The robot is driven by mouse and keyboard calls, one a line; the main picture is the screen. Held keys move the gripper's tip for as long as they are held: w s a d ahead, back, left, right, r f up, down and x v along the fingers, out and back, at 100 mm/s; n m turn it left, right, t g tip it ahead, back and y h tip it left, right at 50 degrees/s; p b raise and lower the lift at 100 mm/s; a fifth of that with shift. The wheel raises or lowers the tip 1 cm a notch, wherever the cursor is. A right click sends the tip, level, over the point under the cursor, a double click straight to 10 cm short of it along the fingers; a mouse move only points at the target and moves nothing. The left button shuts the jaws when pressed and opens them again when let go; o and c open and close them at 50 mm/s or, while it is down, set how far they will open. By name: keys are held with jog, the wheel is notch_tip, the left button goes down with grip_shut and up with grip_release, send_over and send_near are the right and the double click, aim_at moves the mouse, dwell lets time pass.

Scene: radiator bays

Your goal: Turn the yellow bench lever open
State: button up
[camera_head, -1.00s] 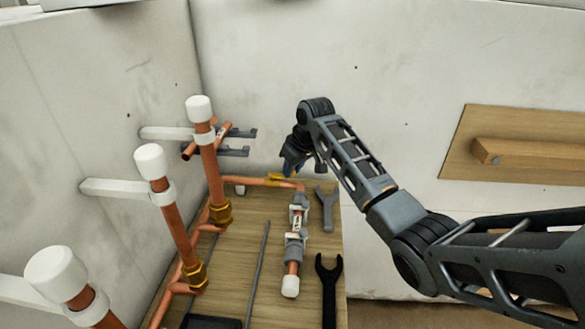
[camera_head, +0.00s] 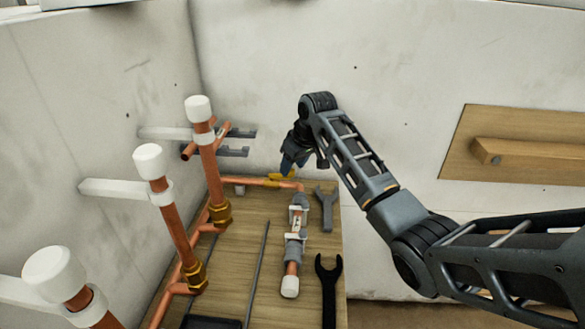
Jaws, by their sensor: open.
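The yellow bench lever (camera_head: 279,178) sits on the copper pipe at the back of the wooden bench, close to the pipe's bend. It is small in the picture and partly hidden by my gripper. My gripper (camera_head: 288,168) points down just above the lever, in front of the white wall. Its jaws are open. I cannot tell whether the fingers touch the lever or stand around it.
Upright copper pipes with white caps (camera_head: 150,160) stand along the left. A white-capped pipe end (camera_head: 290,286), a grey wrench (camera_head: 326,208), a black wrench (camera_head: 328,285) and a thin rod (camera_head: 257,270) lie on the bench (camera_head: 232,265). A wooden wall panel (camera_head: 520,125) is at right.

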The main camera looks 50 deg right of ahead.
jog(key=v, duration=0.6)
jog(key=shift+s, duration=0.2)
dwell(0.4)
